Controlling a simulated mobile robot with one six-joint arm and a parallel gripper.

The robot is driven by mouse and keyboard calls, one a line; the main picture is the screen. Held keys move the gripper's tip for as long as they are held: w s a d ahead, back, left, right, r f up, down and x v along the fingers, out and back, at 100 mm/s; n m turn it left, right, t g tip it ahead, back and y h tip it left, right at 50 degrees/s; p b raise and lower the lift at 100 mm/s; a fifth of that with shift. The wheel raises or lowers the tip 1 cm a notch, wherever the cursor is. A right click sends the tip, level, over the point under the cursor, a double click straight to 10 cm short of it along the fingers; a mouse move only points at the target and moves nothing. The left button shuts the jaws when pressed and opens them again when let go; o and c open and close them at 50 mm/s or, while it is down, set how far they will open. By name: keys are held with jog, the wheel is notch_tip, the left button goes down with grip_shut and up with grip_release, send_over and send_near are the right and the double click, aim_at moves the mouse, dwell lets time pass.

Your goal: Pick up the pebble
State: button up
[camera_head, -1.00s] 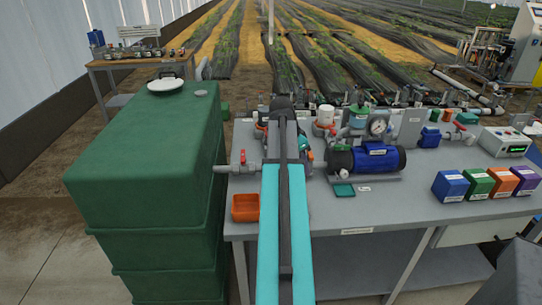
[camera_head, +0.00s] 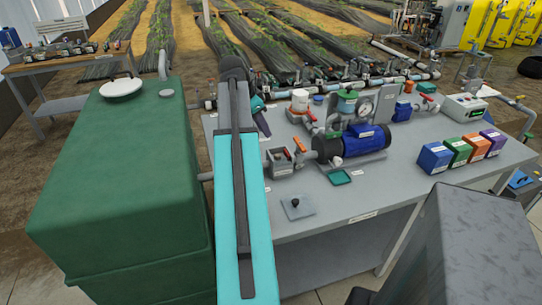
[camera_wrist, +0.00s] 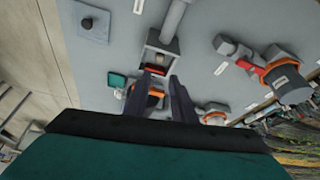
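A small dark lump (camera_head: 295,202), which may be the pebble, sits on a flat grey square plate (camera_head: 304,211) at the bench's front left. I cannot tell for sure that it is the pebble. The lump also shows in the wrist view (camera_wrist: 87,22), on the same plate at upper left. My gripper (camera_wrist: 156,78) has its two fingers apart, with a gap and nothing held between them. It is well away from the lump, over pipe fittings with orange parts. In the head view my arm hides most of the gripper.
The grey bench (camera_head: 345,205) carries a blue and black pump (camera_head: 358,141), a small green tray (camera_head: 339,177), a valve fitting (camera_head: 284,161) and several coloured boxes (camera_head: 434,157). A green tank (camera_head: 120,180) stands at left. The bench's front strip is mostly clear.

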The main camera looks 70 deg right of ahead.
jog(key=shift+f, duration=0.1)
dwell(0.3)
jog(key=p, duration=0.1)
send_over(278, 154)
jog(key=w+a, duration=0.2)
jog(key=shift+s+a+f, duration=0.1)
jog(key=shift+f, duration=1.85)
jog(key=shift+s+a+f, duration=0.1)
jog(key=shift+f, duration=1.8)
jog(key=shift+p+x, duration=0.95)
jog(key=shift+x, duration=1.65)
grip_shut()
jog(key=shift+r, duration=0.15)
